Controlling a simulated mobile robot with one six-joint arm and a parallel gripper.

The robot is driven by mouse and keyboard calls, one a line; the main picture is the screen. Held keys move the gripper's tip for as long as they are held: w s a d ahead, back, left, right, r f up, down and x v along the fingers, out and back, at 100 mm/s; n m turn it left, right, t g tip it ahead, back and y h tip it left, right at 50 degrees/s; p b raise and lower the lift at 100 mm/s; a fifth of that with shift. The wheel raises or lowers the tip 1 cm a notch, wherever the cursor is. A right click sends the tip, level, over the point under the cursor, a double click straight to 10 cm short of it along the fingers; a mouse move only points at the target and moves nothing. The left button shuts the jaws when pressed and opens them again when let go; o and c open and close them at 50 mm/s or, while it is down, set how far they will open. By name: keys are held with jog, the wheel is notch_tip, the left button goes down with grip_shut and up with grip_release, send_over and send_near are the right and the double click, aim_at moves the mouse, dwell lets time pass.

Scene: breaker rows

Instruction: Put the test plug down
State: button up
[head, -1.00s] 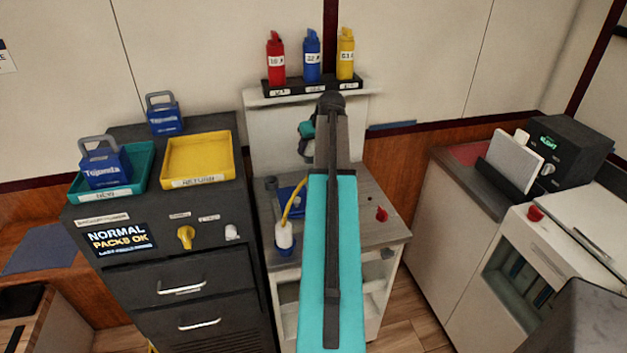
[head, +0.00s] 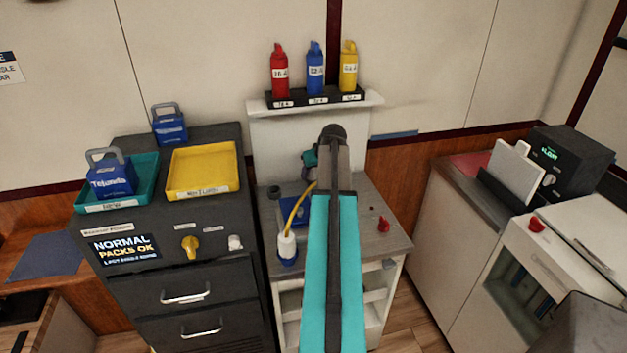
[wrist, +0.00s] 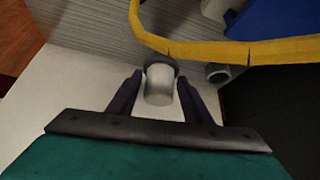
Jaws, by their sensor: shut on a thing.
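My gripper (wrist: 159,79) is shut on a whitish-grey cylinder, which I take to be the test plug (wrist: 159,88). It sits between the two dark fingers in the wrist view, with a dark rim at its far end. I cannot tell whether it touches the grey bench top (head: 362,222). In the head view my arm hides most of the gripper and the plug. A yellow cord (wrist: 240,50) crosses just past the fingertips. In the head view the cord (head: 299,206) runs to a white connector (head: 286,246) on a blue base at the bench front.
A grey hollow post (wrist: 218,73) stands close beside the held cylinder. A blue item (head: 291,210) lies on the bench. A red knob (head: 383,225) is at the bench's right. A ledge (head: 373,101) with bottles rises behind. The dark cabinet (head: 205,262) stands left.

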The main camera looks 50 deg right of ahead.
aim_at(315, 177)
jog(key=shift+f, duration=0.15)
jog(key=shift+f+p, duration=0.6)
jog(key=shift+f, duration=1.15)
jog(key=shift+f, duration=0.15)
jog(key=o, duration=1.2)
jog(key=shift+c, duration=0.2)
jog(key=shift+r, duration=0.2)
jog(key=b+v, duration=0.3)
jog(key=v, duration=0.9)
jog(key=shift+a+r, duration=0.1)
